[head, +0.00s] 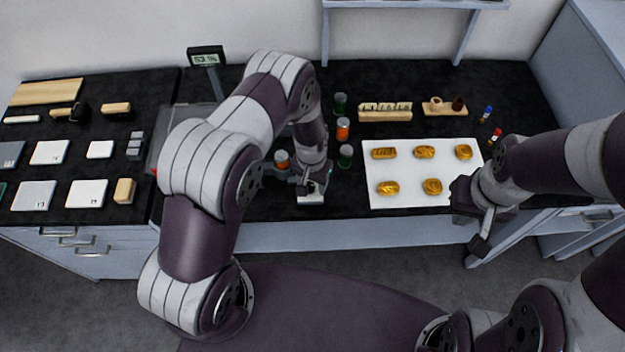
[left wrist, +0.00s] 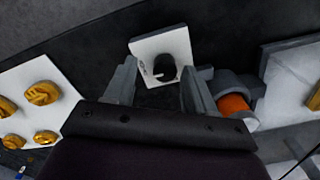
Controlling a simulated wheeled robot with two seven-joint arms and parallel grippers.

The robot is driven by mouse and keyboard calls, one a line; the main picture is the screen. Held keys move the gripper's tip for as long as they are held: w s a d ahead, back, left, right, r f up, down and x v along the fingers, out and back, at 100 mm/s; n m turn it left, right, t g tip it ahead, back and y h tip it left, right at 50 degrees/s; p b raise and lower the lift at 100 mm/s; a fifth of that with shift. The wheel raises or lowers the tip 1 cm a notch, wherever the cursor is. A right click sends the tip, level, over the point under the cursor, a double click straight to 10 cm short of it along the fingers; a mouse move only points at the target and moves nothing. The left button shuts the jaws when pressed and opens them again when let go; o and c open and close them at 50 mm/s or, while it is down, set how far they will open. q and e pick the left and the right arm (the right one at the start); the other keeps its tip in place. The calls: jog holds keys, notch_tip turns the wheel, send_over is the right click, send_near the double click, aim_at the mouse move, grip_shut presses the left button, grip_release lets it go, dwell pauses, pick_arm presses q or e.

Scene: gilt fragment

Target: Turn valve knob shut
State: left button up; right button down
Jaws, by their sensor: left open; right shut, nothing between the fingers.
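The valve knob (left wrist: 165,68) is a dark round knob with a pale pointer mark, mounted on a white plate (left wrist: 147,45). In the left wrist view it lies just ahead of and between the two fingers of my left gripper (left wrist: 160,84). The fingers are apart and do not visibly touch it. In the head view my left gripper (head: 311,186) is over the counter's front edge, above the white plate (head: 311,199); the arm and hand hide the knob there. My right gripper (head: 482,240) is shut and empty, pointing down at the counter's front edge on the right.
A white board (head: 405,170) with several gold pieces (head: 424,152) lies right of my left gripper. Green and orange jars (head: 343,129) stand close to it. A display on a post (head: 206,58) stands at the back left. White and grey blocks (head: 86,193) lie on the left.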

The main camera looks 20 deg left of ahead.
pick_arm(q)
jog(key=shift+f, duration=0.35)
jog(key=shift+a+f, duration=0.2)
jog(key=shift+a, duration=0.25)
jog(key=shift+d, duration=0.2)
jog(key=c, duration=0.7)
grip_shut()
pick_arm(e)
jog(key=shift+a+r, duration=0.15)
jog(key=shift+a, duration=0.25)
